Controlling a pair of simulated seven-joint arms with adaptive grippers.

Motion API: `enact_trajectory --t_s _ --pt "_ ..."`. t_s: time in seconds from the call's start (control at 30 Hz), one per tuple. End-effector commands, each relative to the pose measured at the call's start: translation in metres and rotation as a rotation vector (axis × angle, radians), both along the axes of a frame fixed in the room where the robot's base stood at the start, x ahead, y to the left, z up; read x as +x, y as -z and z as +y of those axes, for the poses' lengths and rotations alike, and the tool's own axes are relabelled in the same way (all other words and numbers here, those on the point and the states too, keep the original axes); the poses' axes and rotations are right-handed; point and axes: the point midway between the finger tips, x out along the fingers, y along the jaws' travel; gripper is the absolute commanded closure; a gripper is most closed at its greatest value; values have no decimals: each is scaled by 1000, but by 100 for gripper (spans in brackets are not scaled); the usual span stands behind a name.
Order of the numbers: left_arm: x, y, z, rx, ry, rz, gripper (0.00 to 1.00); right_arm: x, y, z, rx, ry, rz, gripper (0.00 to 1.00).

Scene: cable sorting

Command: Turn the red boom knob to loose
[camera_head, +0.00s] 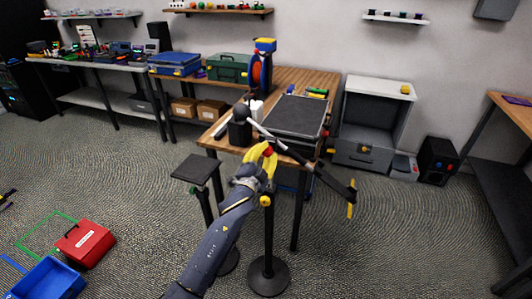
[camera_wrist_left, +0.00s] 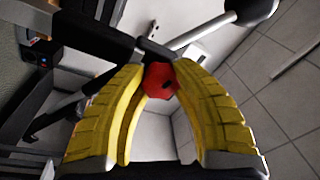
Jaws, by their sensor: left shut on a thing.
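The red boom knob (camera_wrist_left: 160,80) sits between the two yellow fingertips of my left gripper (camera_wrist_left: 158,84) in the left wrist view. The fingers touch it from both sides, and the gripper is shut on it. In the head view my left gripper (camera_head: 264,152) reaches up to the boom's clamp, and a bit of the red knob (camera_head: 268,151) shows between its fingers. The thin boom (camera_head: 273,139) slants from a dark weight at upper left to a black end with a yellow bar at lower right. Its stand has a round black base (camera_head: 268,276). My right gripper is not in view.
A wooden workbench (camera_head: 214,139) with a dark flat panel (camera_head: 295,114) lies just behind the boom. A small black-topped stand (camera_head: 196,169) is close on the left. A red box (camera_head: 85,244) and a blue bin (camera_head: 48,281) are on the floor at lower left.

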Motion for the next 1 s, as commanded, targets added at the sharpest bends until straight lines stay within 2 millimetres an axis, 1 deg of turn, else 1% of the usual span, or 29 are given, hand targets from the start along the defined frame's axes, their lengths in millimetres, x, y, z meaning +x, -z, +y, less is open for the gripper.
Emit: enact_trajectory --t_s 0.03,0.2,0.4,0.93,0.97,1.0 --pt "0 -3 0 -29 -1 4 100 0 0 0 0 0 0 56" --pt "1 -4 0 -103 0 30 100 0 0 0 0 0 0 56" --pt "0 -4 0 -154 1 47 100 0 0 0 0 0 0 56" --pt "0 -5 0 -172 2 52 100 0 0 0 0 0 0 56" --pt "0 -5 0 -172 2 52 71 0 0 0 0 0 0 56" --pt "0 -5 0 -172 2 52 66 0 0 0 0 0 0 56"
